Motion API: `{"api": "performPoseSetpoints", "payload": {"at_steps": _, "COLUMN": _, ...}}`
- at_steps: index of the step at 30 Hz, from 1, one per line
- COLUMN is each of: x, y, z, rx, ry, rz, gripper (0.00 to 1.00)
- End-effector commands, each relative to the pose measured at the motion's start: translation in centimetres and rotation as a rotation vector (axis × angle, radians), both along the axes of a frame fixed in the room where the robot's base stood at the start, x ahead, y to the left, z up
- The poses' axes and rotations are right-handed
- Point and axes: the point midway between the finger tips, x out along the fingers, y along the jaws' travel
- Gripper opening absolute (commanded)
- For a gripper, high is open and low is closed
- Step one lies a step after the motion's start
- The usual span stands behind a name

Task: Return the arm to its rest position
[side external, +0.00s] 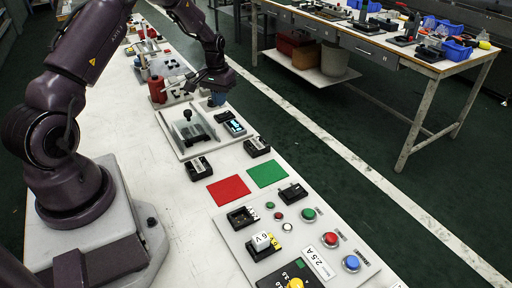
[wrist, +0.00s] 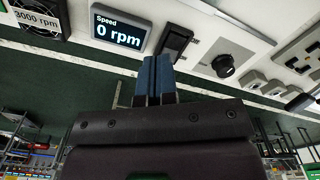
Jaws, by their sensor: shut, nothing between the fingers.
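My gripper (side external: 217,99) hangs at the end of my dark purple arm, over the far part of the white bench in the side external view. In the wrist view, its two blue fingers (wrist: 155,78) are together with nothing between them. The fingertips show near a black rocker switch (wrist: 174,42) and a display (wrist: 121,29) reading "Speed 0 rpm". I cannot tell whether the fingers touch anything.
The white bench (side external: 130,130) carries a red cylinder (side external: 157,89), a grey plate with a small display (side external: 234,127), red (side external: 228,190) and green (side external: 267,173) squares and a button panel (side external: 318,225). A second table (side external: 420,66) stands across the aisle. A black knob (wrist: 224,66) shows in the wrist view.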

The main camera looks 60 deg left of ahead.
Motion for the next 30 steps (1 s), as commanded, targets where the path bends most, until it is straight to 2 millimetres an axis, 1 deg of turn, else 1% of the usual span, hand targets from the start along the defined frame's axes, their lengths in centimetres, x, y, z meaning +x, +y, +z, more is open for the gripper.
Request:
{"api": "performPoseSetpoints", "payload": {"at_steps": 1, "x": -0.5, "y": -1.3, "z": 1.8, "rx": -0.004, "ry": 0.005, "rz": -0.009, "gripper": 0.0}}
{"api": "performPoseSetpoints", "payload": {"at_steps": 5, "x": -1.8, "y": -4.9, "z": 5.9, "rx": -0.008, "ry": 0.015, "rz": -0.041, "gripper": 0.0}}
{"api": "performPoseSetpoints", "payload": {"at_steps": 6, "x": -2.2, "y": -6.1, "z": 7.3, "rx": -0.006, "ry": 0.013, "rz": -0.055, "gripper": 0.0}}
{"api": "performPoseSetpoints", "payload": {"at_steps": 8, "x": -2.9, "y": -8.1, "z": 9.5, "rx": -0.001, "ry": 0.008, "rz": -0.078, "gripper": 0.0}}
{"api": "performPoseSetpoints", "payload": {"at_steps": 9, "x": -3.5, "y": -9.4, "z": 10.9, "rx": 0.003, "ry": 0.002, "rz": -0.095, "gripper": 0.0}}
{"api": "performPoseSetpoints", "payload": {"at_steps": 11, "x": -4.6, "y": -11.4, "z": 13.0, "rx": 0.011, "ry": -0.009, "rz": -0.123, "gripper": 0.0}}
{"api": "performPoseSetpoints", "payload": {"at_steps": 12, "x": -5.4, "y": -12.8, "z": 14.3, "rx": 0.016, "ry": -0.019, "rz": -0.143, "gripper": 0.0}}
{"api": "performPoseSetpoints", "payload": {"at_steps": 14, "x": -6.6, "y": -14.8, "z": 16.1, "rx": 0.026, "ry": -0.037, "rz": -0.171, "gripper": 0.0}}
{"api": "performPoseSetpoints", "payload": {"at_steps": 15, "x": -7.5, "y": -16.1, "z": 17.2, "rx": 0.032, "ry": -0.05, "rz": -0.191, "gripper": 0.0}}
{"api": "performPoseSetpoints", "payload": {"at_steps": 19, "x": -10.7, "y": -19.9, "z": 20.1, "rx": 0.055, "ry": -0.1, "rz": -0.261, "gripper": 0.0}}
{"api": "performPoseSetpoints", "payload": {"at_steps": 24, "x": -15.2, "y": -24.0, "z": 22.7, "rx": 0.085, "ry": -0.19, "rz": -0.358, "gripper": 0.0}}
{"api": "performPoseSetpoints", "payload": {"at_steps": 27, "x": -17.4, "y": -25.9, "z": 23.6, "rx": 0.104, "ry": -0.256, "rz": -0.417, "gripper": 0.0}}
{"api": "performPoseSetpoints", "payload": {"at_steps": 30, "x": -19.0, "y": -27.1, "z": 24.4, "rx": 0.119, "ry": -0.326, "rz": -0.468, "gripper": 0.0}}
